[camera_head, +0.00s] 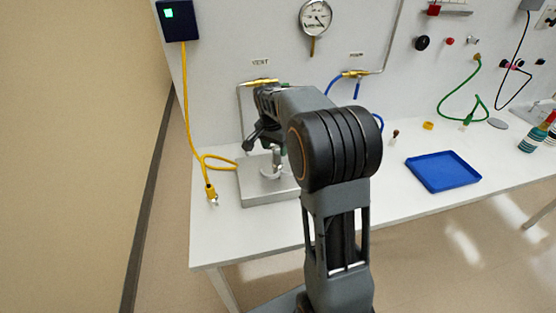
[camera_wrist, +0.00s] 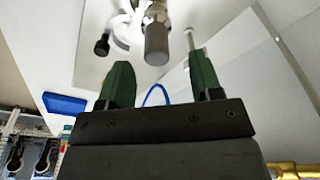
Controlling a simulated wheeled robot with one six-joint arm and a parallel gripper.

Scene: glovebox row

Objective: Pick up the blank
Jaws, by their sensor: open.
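A grey metal cylinder (camera_wrist: 157,42), which looks like the blank, shows in the wrist view at the top middle, beyond my fingertips. A pale curved clamp part (camera_wrist: 128,28) with a black knob stands beside it; I cannot tell whether they touch. My gripper (camera_wrist: 160,66) is open, its two green fingers apart with nothing between them. The cylinder lines up roughly with the gap between the fingers. In the head view the metal plate fixture (camera_head: 256,191) stands on the bench under my wrist, and my arm hides much of it.
A blue tray (camera_head: 442,171) lies on the white bench (camera_head: 400,205) to the right, with free bench around it. A yellow cable (camera_head: 186,110) hangs at the left, its end near the fixture. A gauge (camera_head: 315,17) and fittings line the back panel. Bottles stand at far right.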

